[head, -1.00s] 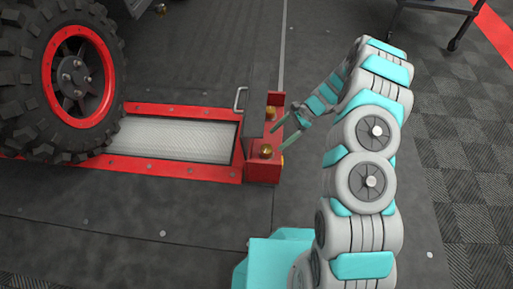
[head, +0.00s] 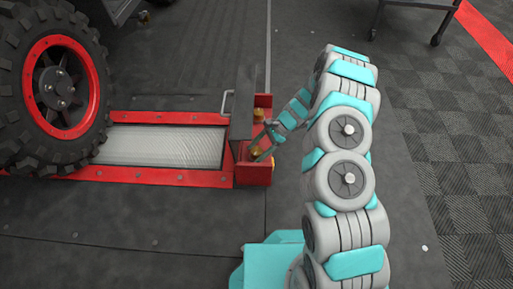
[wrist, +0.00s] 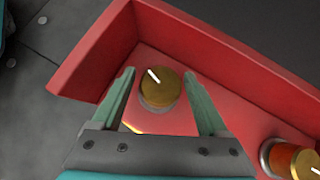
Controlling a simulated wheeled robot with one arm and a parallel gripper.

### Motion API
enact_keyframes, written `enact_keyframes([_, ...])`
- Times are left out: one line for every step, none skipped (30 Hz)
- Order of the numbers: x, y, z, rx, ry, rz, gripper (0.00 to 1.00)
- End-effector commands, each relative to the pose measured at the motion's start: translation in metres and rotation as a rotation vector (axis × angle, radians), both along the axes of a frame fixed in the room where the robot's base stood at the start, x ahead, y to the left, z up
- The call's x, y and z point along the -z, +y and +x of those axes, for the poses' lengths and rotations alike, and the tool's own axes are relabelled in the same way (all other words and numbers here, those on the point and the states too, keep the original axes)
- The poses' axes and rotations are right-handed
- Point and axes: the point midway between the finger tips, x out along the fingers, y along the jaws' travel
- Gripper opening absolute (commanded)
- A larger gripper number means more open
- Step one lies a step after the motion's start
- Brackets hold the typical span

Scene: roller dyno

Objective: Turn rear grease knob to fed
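A brass grease knob (wrist: 161,89) with a white pointer line stands on a red box (wrist: 190,55). The line points to the upper left in the wrist view. My gripper (wrist: 160,85) is open, with one green finger on each side of this knob and a gap on both sides. In the head view, my gripper (head: 262,148) is at the near knob (head: 254,152) of the box and partly covers it. A second brass knob (head: 258,115) stands at the far end, and its edge shows at the lower right of the wrist view (wrist: 305,165). I cannot read any labels.
A red-framed roller bed (head: 160,147) lies left of the box, with a large tyre (head: 50,90) on it. A grey handle (head: 226,103) stands by the box. A red raised wall (wrist: 230,55) runs behind the knobs.

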Motion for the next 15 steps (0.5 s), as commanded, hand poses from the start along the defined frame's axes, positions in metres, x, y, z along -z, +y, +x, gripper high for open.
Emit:
enact_keyframes([0.0,-0.0001,0.0001,0.0,0.0,0.0,0.7])
enact_keyframes([0.0,-0.0001,0.0001,0.0,0.0,0.0,0.67])
enact_keyframes([0.0,-0.0001,0.0001,0.0,0.0,0.0,0.62])
enact_keyframes([0.0,-0.0001,0.0001,0.0,0.0,0.0,0.59])
enact_keyframes([0.0,-0.0001,0.0001,0.0,0.0,0.0,0.56])
enact_keyframes([-0.0001,-0.0002,0.0,0.0,0.0,0.0,0.51])
enact_keyframes([0.0,-0.0002,-0.0001,0.0,0.0,0.0,0.48])
enact_keyframes([0.0,-0.0002,-0.0001,0.0,0.0,0.0,0.44])
enact_keyframes([0.0,-0.0002,-0.0002,-0.001,0.001,0.0,0.4])
enact_keyframes([0.0,-0.0003,-0.0003,-0.001,0.001,0.0,0.36])
enact_keyframes([0.0,-0.0003,-0.0003,-0.001,0.001,0.0,0.33])
enact_keyframes([0.0,-0.0004,-0.0005,-0.001,0.001,0.0,0.28])
enact_keyframes([0.0,-0.0004,-0.0005,-0.001,0.001,0.0,0.25])
enact_keyframes([0.0001,-0.0004,-0.0007,-0.001,0.001,-0.001,0.22])
enact_keyframes([0.0001,-0.0004,-0.0007,-0.001,0.001,-0.001,0.17])
